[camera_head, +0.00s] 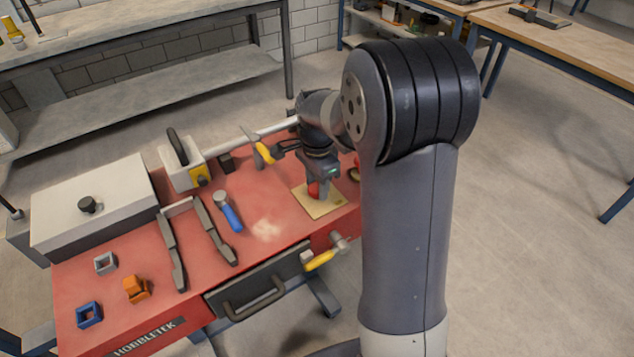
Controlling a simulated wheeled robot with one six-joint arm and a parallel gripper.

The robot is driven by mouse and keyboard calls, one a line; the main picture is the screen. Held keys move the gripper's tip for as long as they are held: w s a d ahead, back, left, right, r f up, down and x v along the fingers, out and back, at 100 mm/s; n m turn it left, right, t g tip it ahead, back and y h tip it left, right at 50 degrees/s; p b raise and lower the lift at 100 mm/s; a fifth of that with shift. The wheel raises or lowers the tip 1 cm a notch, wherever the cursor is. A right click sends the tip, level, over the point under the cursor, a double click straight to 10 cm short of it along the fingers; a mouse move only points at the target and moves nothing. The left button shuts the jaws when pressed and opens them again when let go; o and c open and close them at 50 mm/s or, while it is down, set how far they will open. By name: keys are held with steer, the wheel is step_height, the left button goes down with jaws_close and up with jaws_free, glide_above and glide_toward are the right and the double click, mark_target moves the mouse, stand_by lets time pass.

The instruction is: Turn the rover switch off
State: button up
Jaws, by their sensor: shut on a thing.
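A tan square plate (328,208) lies on the red bench top, near its right end. A small red knob (313,189) shows at the plate and looks like the rover switch. My gripper (321,190) points down over the plate and is shut on the red knob. The gripper covers most of the knob, so I cannot tell which way the switch is set.
The red bench (270,215) also holds a blue-handled tool (229,213), dark bars, small orange (136,289) and blue (89,315) blocks, and a white box (95,205). A yellow-handled valve (320,260) sticks out at the front. My arm hides the bench's right end.

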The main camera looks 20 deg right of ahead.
steer(key=c, duration=0.3)
steer(key=shift+n, duration=0.3)
steer(key=n, duration=0.3)
steer(key=shift+p, duration=0.35)
steer(key=n, duration=0.5)
steer(key=n+p, duration=0.1)
steer(key=n, duration=0.3)
steer(key=shift+n, duration=2.6)
